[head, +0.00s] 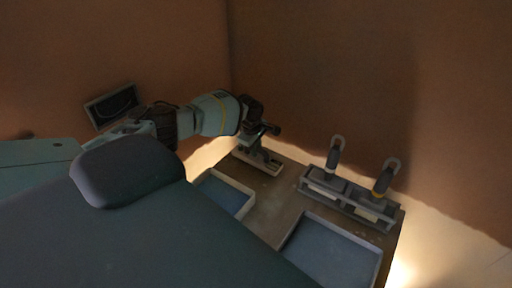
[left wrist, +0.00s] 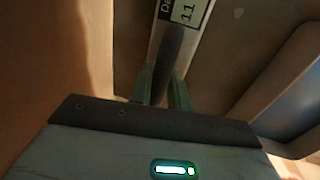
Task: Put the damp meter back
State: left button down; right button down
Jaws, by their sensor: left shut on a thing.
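The damp meter (left wrist: 175,45) is a long pale body with a dark strip and a small display reading 11 in the left wrist view. My left gripper (left wrist: 163,85) is shut on it, one finger on each side. In the head view my left gripper (head: 262,132) is at the table's back left corner, just above a narrow grey holder (head: 272,170). The meter is mostly lost among dark shapes there, and I cannot tell whether it touches the holder. My right gripper is not in view.
The brown table (head: 270,203) carries a blue-floored tray (head: 251,206) at left and a larger one (head: 379,268) at front right. A grey rack (head: 345,205) with two handled tools stands at the back right. Walls stand close behind. The table's middle is bare.

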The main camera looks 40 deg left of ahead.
pick_arm(q)
jog(key=c, duration=1.3)
grip_release()
jog(key=shift+o, duration=0.2)
jog(key=v, duration=0.8)
